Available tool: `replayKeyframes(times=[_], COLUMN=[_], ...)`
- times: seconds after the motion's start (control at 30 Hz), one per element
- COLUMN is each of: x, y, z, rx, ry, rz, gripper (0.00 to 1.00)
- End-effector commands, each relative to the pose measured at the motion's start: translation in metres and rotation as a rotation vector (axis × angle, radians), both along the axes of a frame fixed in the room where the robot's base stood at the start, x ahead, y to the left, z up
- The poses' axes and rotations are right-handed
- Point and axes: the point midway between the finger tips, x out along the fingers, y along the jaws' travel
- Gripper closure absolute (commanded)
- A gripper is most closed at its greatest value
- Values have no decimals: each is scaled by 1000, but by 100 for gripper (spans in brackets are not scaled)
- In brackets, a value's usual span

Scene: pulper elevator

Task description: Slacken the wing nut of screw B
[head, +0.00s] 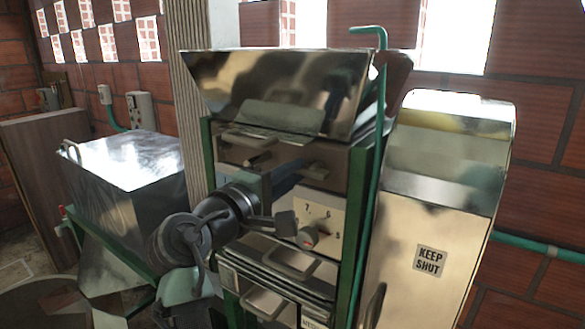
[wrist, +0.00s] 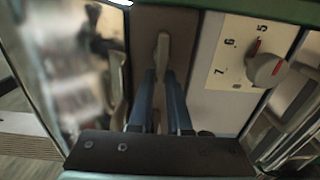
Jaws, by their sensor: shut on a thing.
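A pale metal wing nut (wrist: 162,44) sits on a dark plate on the front of the pulper and stands lengthwise between my fingertips in the wrist view. My gripper (wrist: 163,72) has its two blue fingers closed on it from both sides. In the head view my gripper (head: 298,166) reaches up to the machine front below the hopper, at the wing nut (head: 316,173). My arm hides part of the front there. No letter B is readable, and the screw behind the nut is hidden.
A dial knob (wrist: 267,70) with a red mark and a numbered scale is close to the right of my fingers. The steel hopper (head: 275,85) is above. A panel marked KEEP SHUT (head: 430,262) stands right, and a metal box (head: 125,160) left.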

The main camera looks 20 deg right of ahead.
Motion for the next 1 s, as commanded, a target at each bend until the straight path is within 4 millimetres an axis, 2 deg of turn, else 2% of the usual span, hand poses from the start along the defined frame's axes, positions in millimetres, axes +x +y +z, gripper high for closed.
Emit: replayKeyframes(times=[0.43, 0.47, 0.6, 0.63, 1.0], x=[1, 1, 0, 0, -3], y=[1, 1, 1, 1, 6], z=[1, 1, 1, 1, -1], rx=[-9, -8, -7, -7, -7], ry=[6, 5, 6, 6, 4], rz=[4, 4, 3, 3, 3], gripper=[100, 82, 57, 54, 54])
